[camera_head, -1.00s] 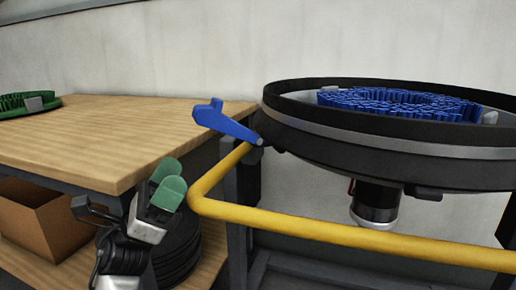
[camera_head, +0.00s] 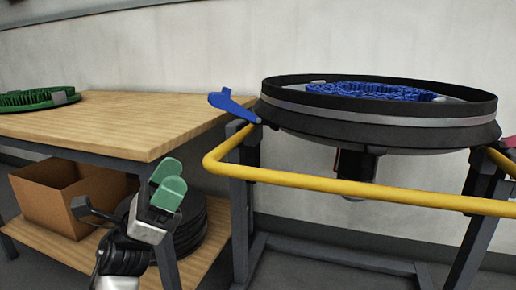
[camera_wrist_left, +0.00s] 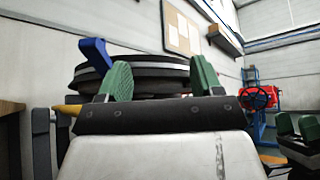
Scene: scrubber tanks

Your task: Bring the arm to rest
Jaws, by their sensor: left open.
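My left gripper (camera_head: 168,185) has green finger pads and shows at the lower left of the head view, in front of the wooden table. In the left wrist view the two green fingers (camera_wrist_left: 163,80) stand apart with nothing between them. The gripper is clear of the table, the yellow rail and the round black tank. My right gripper is not visible in the head view. At the right edge of the left wrist view, another pair of green pads on a dark body (camera_wrist_left: 297,128) shows, which looks like my other gripper; its opening is unclear.
A wooden table (camera_head: 110,125) carries a green brush disc (camera_head: 38,98). A cardboard box (camera_head: 70,195) and stacked black discs (camera_head: 190,225) sit on its lower shelf. A round tank (camera_head: 375,128) holding a blue brush (camera_head: 380,92), with a blue lever (camera_head: 232,104), stands behind a yellow rail (camera_head: 340,187).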

